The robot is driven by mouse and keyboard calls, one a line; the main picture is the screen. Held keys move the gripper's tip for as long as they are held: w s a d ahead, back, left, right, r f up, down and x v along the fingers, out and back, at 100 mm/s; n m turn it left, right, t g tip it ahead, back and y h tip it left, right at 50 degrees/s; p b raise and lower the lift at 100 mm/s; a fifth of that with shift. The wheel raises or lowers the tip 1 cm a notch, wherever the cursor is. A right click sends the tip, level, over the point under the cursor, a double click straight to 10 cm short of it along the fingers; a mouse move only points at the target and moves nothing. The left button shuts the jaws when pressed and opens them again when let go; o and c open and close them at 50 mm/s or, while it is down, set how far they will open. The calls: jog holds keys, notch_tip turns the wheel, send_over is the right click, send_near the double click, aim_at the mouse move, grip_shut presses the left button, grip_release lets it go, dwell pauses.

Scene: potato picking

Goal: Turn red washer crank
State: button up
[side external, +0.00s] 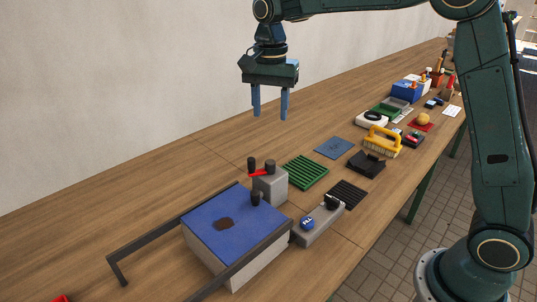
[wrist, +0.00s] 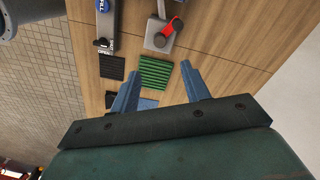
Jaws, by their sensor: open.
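The red washer crank (side external: 261,173) sits on top of a grey block beside the blue-topped box, with dark knobs at its ends. In the wrist view the red crank (wrist: 175,25) shows near the top, beyond my fingertips. My gripper (side external: 270,116) is open and empty, high above the table and above and behind the crank in the side view. Its two blue fingers also show in the wrist view (wrist: 160,78), spread apart with the green grate between and beyond them.
A blue-topped box (side external: 205,212) with a dark rail frame stands at the near end. A grey lever unit (side external: 318,222), green grate (side external: 306,172), black grate (side external: 347,194), blue mat (side external: 334,148), black tray (side external: 367,163) and yellow brush (side external: 383,139) lie nearby. A wall runs behind the table.

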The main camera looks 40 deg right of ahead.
aim_at(270, 162)
jog(key=shift+m, duration=1.2)
notch_tip(270, 162, down, 14)
jog(key=shift+r, duration=0.15)
jog(key=c, duration=1)
jog(key=shift+n, duration=0.4)
